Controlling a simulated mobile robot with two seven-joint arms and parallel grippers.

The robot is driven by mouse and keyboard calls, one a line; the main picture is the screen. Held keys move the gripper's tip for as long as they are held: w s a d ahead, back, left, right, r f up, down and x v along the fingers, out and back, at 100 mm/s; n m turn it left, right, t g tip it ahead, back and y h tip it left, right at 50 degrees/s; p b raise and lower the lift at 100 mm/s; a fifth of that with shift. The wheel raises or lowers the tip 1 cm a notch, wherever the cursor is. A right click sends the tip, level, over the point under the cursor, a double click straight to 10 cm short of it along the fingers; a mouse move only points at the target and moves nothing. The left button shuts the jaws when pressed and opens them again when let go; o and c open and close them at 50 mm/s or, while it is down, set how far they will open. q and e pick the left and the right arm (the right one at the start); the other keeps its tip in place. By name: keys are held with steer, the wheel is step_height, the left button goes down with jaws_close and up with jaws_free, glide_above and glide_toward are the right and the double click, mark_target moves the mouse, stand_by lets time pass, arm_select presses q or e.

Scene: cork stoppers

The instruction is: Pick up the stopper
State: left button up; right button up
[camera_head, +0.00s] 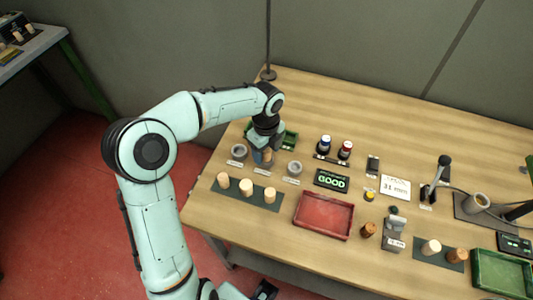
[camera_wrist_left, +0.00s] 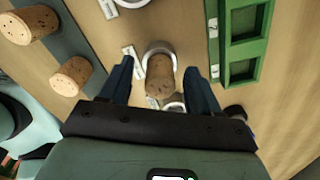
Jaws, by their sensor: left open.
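A cork stopper (camera_wrist_left: 160,78) stands in a light ring holder (camera_wrist_left: 157,48) in the left wrist view. My left gripper (camera_wrist_left: 160,72) is open, with one dark finger on each side of this stopper and gaps between fingers and cork. In the head view the left gripper (camera_head: 262,152) points down over the row of ring holders, and a stopper (camera_head: 267,155) shows partly beside its fingers. Three more stoppers stand on a dark mat in front, the middle one (camera_head: 246,187) among them.
Grey ring holders (camera_head: 238,152) (camera_head: 294,168) flank the gripper. A red tray (camera_head: 324,215), a GOOD display (camera_head: 331,180) and two more stoppers on a mat (camera_head: 431,247) are to the right.

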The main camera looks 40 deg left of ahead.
arm_select(q)
jaws_close()
steer(key=shift+r, duration=0.15)
